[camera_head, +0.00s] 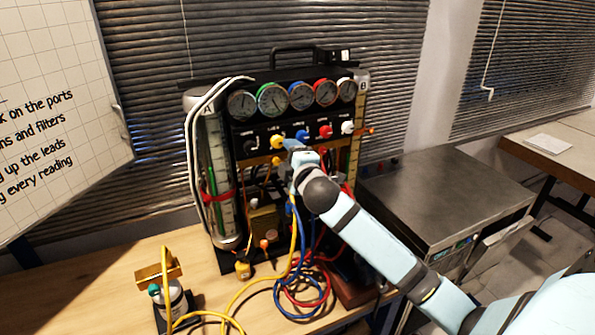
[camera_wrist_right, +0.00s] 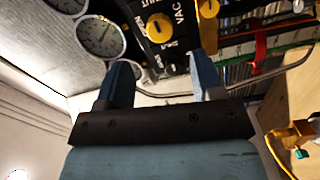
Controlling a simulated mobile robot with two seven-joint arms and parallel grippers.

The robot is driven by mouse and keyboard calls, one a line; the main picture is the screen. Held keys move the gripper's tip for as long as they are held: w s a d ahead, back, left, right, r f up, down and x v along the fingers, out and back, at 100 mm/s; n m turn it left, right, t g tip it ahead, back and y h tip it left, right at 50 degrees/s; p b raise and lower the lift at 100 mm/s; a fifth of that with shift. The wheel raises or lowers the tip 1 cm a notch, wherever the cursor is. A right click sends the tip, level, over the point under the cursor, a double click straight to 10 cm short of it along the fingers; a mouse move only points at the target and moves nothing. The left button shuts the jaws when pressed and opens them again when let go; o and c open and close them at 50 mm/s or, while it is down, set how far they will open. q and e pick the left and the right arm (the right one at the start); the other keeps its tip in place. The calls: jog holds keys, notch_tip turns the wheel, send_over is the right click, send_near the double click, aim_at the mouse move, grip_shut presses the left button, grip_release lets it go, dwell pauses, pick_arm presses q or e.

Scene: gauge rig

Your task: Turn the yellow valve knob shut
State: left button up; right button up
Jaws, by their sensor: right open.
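The yellow valve knob (camera_head: 277,141) sits on the black panel of the gauge rig (camera_head: 262,131), between a black knob and a blue knob. In the right wrist view the yellow knob (camera_wrist_right: 160,26) lies beyond the fingertips, between lines through the two fingers, with "VAC" lettering beside it. My right gripper (camera_head: 293,146) is close to the panel, just right of and slightly below the yellow knob in the head view. Its two blue fingers (camera_wrist_right: 160,62) are apart with nothing between them, and no contact with the knob shows. My left gripper is not in view.
Several round gauges (camera_head: 272,100) line the rig above the knobs. Blue, red and yellow hoses (camera_head: 300,285) hang and coil on the wooden table (camera_head: 105,305). A steel bench unit (camera_head: 440,205) stands right of the rig. A small canister (camera_head: 172,300) stands front left.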

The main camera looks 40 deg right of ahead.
jog(key=v, duration=0.5)
jog(key=shift+s+b, duration=0.15)
jog(key=shift+b, duration=0.2)
jog(key=s+a+f+m+g+y, duration=0.1)
jog(key=a+f, duration=0.1)
jog(key=f, duration=0.4)
jog(key=s+a+f+m+g+y, duration=0.1)
jog(key=s+a+f+y, duration=0.15)
jog(key=f, duration=0.45)
jog(key=s+a+f+m+g+y, duration=0.2)
jog(key=s+a+f+m, duration=0.2)
jog(key=s+a+f, duration=0.4)
jog(key=s+a+f+m+g+y, duration=0.2)
jog(key=s+a+f+m, duration=0.2)
jog(key=s+a+f, duration=0.4)
jog(key=s+f, duration=0.5)
jog(key=f, duration=0.3)
jog(key=shift+s+f, duration=0.25)
